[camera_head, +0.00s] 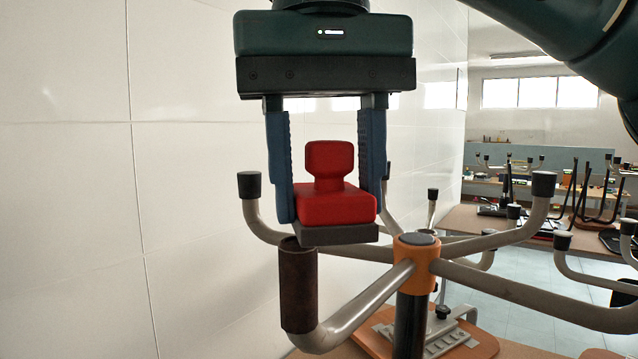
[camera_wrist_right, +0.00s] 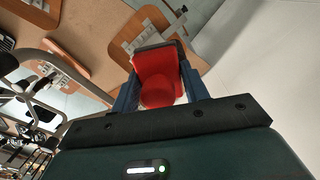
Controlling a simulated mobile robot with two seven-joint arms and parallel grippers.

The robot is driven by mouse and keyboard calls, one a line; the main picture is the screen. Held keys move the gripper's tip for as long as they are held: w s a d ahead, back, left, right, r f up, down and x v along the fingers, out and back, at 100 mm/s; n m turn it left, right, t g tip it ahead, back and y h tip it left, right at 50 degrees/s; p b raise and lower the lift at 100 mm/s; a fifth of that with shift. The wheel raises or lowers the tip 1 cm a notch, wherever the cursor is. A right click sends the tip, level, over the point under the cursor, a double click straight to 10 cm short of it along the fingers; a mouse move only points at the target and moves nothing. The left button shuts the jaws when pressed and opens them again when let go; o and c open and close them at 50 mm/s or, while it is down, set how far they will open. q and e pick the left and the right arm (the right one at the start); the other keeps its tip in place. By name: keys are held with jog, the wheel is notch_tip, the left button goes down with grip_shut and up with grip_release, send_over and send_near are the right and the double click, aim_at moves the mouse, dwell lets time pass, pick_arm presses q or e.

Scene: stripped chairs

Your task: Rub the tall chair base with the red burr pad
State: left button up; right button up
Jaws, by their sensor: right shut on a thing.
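My right gripper (camera_head: 328,206) is shut on the red burr pad (camera_head: 330,205), a red block with a knob and a dark flat underside. The pad also shows between the fingers in the right wrist view (camera_wrist_right: 158,78). A chair base with an orange hub (camera_head: 416,262) and pale metal legs stands upturned below. Its nearest leg ends in a rusty brown upright tip (camera_head: 298,290), while other legs have black caps. The pad is directly over this brown tip in the picture; I cannot tell whether they touch. My left gripper is not in view.
A white panelled wall (camera_head: 70,180) fills the left. An orange-brown wooden board (camera_head: 470,342) lies under the base. More upturned legs with black caps stand at the right, and tables with dark chair frames (camera_head: 592,195) are farther back.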

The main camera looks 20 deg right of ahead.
notch_tip(320, 180, up, 4)
jog(key=shift+s+a, duration=0.1)
jog(key=shift+a, duration=0.05)
jog(key=shift+r, duration=0.55)
